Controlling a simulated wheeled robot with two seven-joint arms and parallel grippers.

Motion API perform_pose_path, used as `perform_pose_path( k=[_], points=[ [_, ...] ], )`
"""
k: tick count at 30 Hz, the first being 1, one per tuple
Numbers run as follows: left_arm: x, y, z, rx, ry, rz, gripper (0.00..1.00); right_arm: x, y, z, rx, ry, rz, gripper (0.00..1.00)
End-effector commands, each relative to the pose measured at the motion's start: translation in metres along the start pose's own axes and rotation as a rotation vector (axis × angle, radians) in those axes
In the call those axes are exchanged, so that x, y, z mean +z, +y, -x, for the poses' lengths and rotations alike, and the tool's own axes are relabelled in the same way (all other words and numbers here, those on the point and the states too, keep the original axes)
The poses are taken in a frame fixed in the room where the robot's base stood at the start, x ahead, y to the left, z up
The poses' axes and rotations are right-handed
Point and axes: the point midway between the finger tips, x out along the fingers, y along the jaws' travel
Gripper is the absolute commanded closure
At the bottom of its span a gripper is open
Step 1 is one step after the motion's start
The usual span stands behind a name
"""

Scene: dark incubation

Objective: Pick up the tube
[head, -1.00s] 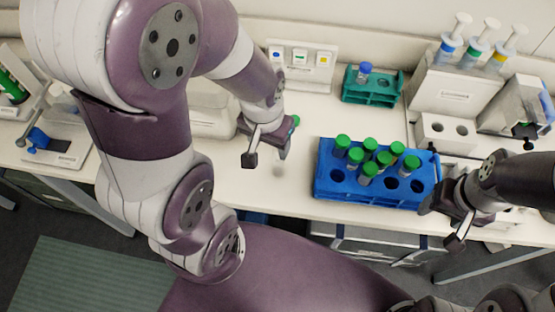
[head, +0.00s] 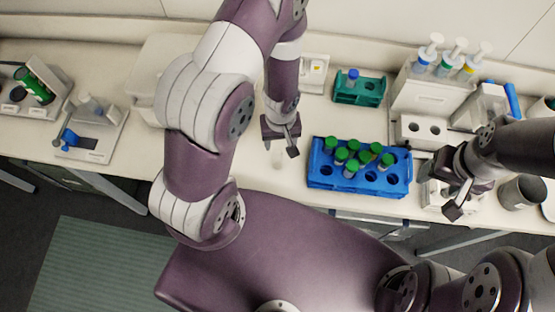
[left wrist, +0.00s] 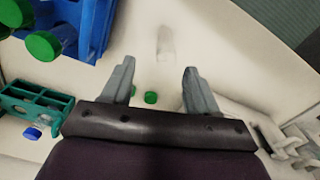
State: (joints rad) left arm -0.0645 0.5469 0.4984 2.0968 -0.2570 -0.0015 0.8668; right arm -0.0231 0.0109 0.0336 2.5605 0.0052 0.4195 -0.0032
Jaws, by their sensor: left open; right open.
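My left gripper (head: 281,138) is open over the bench, left of the blue rack (head: 322,184). In the left wrist view, its two fingers (left wrist: 160,70) are apart with nothing held between them. A small green cap (left wrist: 151,97) shows between the fingers, near the gripper's base; whether a tube is attached is unclear. A faint, clear tube-like shape (left wrist: 165,42) is on the bench beyond the fingertips; it also shows faintly in the head view (head: 278,161). Several green-capped tubes (head: 352,165) stand in the blue rack. My right gripper (head: 440,190) is open, right of that rack.
A teal rack (head: 368,93) with a blue-capped tube (head: 353,74) stands behind the blue rack. A white stand (head: 432,98) with several pipette-like tools is at back right. A dark cup (head: 520,192) stands at right. The bench left of my left gripper is partly clear.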

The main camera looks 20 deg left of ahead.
Motion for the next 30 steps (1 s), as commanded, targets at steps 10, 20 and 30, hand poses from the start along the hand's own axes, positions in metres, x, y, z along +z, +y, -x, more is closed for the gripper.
perform_pose_path(
  k=[10, 20, 30],
  points=[
    [0.001, -0.009, -0.048, -0.001, 0.0, 0.0, 0.4, 0.002, 0.0, -0.024, 0.0, 0.001, 0.0, 0.38],
    [0.001, -0.008, -0.065, -0.001, 0.0, -0.001, 0.4, 0.003, 0.0, -0.026, 0.0, 0.001, 0.0, 0.38],
    [0.001, -0.008, -0.065, -0.001, 0.0, -0.001, 0.98, 0.003, 0.0, -0.026, 0.0, 0.001, 0.0, 0.38]
  ],
)
